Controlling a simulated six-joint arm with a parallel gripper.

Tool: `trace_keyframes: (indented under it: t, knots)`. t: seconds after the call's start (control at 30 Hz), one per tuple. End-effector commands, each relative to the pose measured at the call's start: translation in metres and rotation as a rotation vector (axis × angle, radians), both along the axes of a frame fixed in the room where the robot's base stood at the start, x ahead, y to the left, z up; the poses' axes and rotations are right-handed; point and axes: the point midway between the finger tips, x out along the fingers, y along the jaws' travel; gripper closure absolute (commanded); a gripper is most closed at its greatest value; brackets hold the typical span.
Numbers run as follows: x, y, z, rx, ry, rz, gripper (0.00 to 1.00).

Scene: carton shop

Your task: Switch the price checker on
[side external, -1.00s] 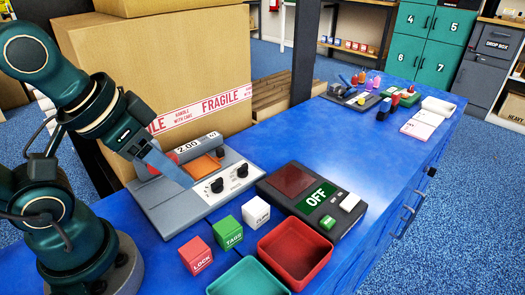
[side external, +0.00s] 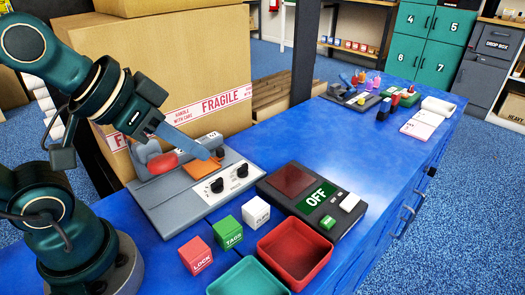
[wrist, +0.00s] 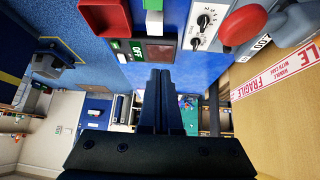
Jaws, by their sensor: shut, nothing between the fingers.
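The price checker is a black unit (side external: 277,203) with a dark red window and a green display reading OFF (side external: 316,195). A white switch (side external: 349,202) sits at its right end and a green button (side external: 327,222) on its front. My gripper (side external: 207,155) is shut and empty. It hangs above the grey machine, to the left of the price checker and apart from it. The wrist view shows its fingers (wrist: 159,73) together.
A grey machine (side external: 170,218) with two black knobs and a red part stands left of the price checker. Red, green and white cubes (side external: 195,256) and a red tray (side external: 293,230) lie in front. A large carton (side external: 200,60) stands behind.

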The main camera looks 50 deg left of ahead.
Motion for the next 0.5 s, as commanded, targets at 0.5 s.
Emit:
trace_keyframes:
  t: [0.5]
  knots:
    - [0.146, -0.060, 0.098, -0.244, -0.487, 0.034, 1.00]
